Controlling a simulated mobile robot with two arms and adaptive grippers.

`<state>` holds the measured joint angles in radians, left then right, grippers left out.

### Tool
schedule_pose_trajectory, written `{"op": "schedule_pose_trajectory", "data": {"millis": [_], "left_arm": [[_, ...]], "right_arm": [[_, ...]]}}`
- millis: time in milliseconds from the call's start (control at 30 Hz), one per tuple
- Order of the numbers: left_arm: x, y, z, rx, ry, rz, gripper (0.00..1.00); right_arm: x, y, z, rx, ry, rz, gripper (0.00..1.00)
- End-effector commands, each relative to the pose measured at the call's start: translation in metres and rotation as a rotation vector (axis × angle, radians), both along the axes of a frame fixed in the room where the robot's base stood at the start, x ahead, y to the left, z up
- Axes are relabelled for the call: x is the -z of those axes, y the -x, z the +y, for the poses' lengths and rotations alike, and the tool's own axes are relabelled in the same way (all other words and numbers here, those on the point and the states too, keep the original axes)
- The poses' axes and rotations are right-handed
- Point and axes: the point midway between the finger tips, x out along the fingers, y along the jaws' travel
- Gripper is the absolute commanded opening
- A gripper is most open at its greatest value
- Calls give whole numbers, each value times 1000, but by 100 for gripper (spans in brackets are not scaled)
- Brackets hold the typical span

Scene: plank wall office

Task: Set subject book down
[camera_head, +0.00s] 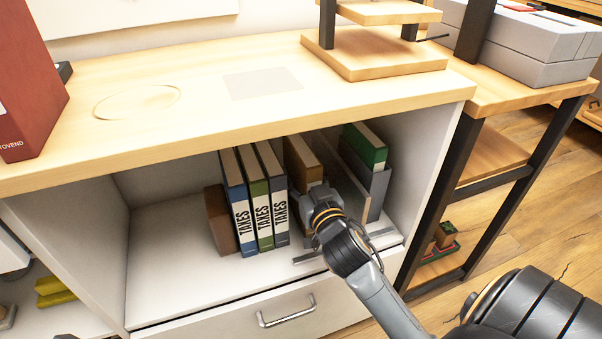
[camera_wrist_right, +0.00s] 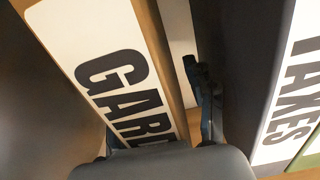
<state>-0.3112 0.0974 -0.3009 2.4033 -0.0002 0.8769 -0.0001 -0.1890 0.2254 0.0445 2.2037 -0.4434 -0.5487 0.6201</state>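In the right wrist view the book (camera_wrist_right: 115,75) has tan edges and a white label reading "GAR" and part of another letter. My right gripper (camera_head: 318,196) is at its front, partly covering it. In the wrist view a dark finger (camera_wrist_right: 203,100) lies in the gap between this book and the grey TAKES book; the other finger is mostly hidden. I cannot tell whether the fingers press on the book. My left gripper is not in view.
A grey holder (camera_head: 368,180) with a green book (camera_head: 366,146) stands at the right. The compartment's left floor (camera_head: 165,265) is free. The wooden top (camera_head: 200,110) overhangs.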

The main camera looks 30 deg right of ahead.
Motion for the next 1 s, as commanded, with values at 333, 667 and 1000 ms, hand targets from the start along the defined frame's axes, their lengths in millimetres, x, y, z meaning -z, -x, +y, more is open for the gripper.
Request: {"op": "schedule_pose_trajectory", "data": {"millis": [333,667,1000], "left_arm": [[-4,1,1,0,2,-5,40],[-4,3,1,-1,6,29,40],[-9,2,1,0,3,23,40]], "right_arm": [[-2,10,3,-1,-2,1,54],[-2,73,17,1,-4,4,54],[-2,113,27,1,0,1,54]]}}
